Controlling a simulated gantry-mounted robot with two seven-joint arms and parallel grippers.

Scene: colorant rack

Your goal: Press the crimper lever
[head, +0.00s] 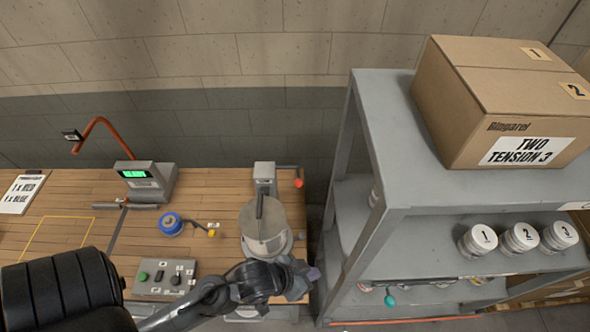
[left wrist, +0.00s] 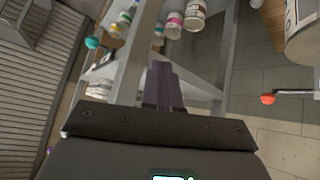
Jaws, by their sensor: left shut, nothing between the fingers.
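The crimper (head: 265,183) stands at the right end of the wooden bench, with a grey metal can (head: 264,235) in front of its post. Its lever (head: 299,183) sticks out to the right and ends in a red knob. The knob also shows at the right of the left wrist view (left wrist: 268,99), apart from the fingers. My left gripper (head: 312,273) is in front of the can and right of it, near the bench's right edge. Its purple fingers (left wrist: 163,85) are shut and empty. It is nearer to me than the lever. My right gripper is not in view.
A grey shelf rack (head: 385,150) stands close on the right, with a cardboard box (head: 510,100) on top and white jars (head: 478,240) below. A teal knob (head: 390,300) sits low on it. A button panel (head: 166,279) and a blue-capped item (head: 171,224) lie on the bench.

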